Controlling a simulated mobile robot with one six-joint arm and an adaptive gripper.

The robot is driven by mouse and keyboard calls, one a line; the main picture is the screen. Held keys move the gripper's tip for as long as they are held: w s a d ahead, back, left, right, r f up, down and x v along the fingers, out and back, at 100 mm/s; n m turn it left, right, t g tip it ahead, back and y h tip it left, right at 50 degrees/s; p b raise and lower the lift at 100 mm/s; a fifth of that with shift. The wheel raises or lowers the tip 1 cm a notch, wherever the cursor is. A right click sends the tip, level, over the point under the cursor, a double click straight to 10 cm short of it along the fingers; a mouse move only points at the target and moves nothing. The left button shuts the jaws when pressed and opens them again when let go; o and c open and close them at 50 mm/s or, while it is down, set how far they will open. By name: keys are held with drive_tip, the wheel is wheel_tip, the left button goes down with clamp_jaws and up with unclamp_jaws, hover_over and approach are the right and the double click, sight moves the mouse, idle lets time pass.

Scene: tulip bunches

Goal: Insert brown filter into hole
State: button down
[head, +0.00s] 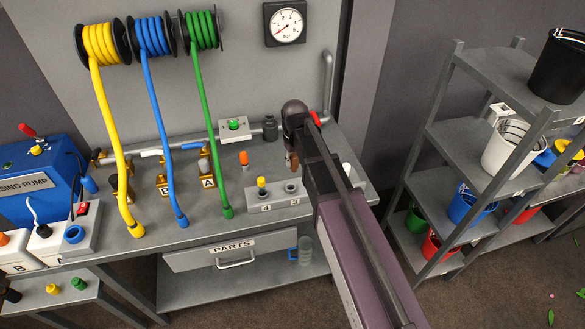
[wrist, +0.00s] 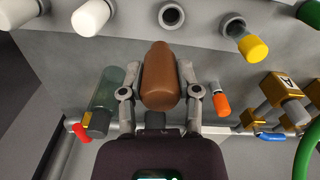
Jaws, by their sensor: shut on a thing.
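The brown filter (wrist: 161,75) is held between the two fingers of my gripper (wrist: 159,88). In the head view it shows as a small brown piece (head: 294,161) below my gripper, partly hidden by the arm. The grey block (head: 268,218) at the bench front has holes marked 4 and 3. A yellow-topped filter (head: 262,186) is in hole 4. Hole 3 (head: 291,188) looks empty. In the wrist view, an empty round hole (wrist: 172,15) lies beyond the brown filter, apart from it. The yellow filter (wrist: 252,46) is to its right and white filters (wrist: 92,16) to its left.
An orange-topped piece (head: 244,159) stands on the bench behind the block; it also shows right of my gripper in the wrist view (wrist: 221,104). A translucent cylinder (wrist: 107,93) is close to the left finger. Yellow, blue and green hoses (head: 205,130) hang at left.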

drive_tip(key=shift+s+a+f+n, duration=0.4)
drive_tip(key=shift+s+a, duration=0.15)
drive_tip(key=shift+s, duration=0.2)
drive_tip(key=shift+f, duration=0.1)
drive_tip(key=shift+f+b, duration=2.4)
drive_tip(key=shift+b, duration=0.25)
drive_tip(key=shift+f+b, duration=1.2)
drive_tip(key=shift+c, duration=1.2)
unclamp_jaws()
drive_tip(key=shift+r, duration=0.15)
drive_tip(key=shift+r+p, duration=2.4)
drive_tip(key=shift+p, duration=0.15)
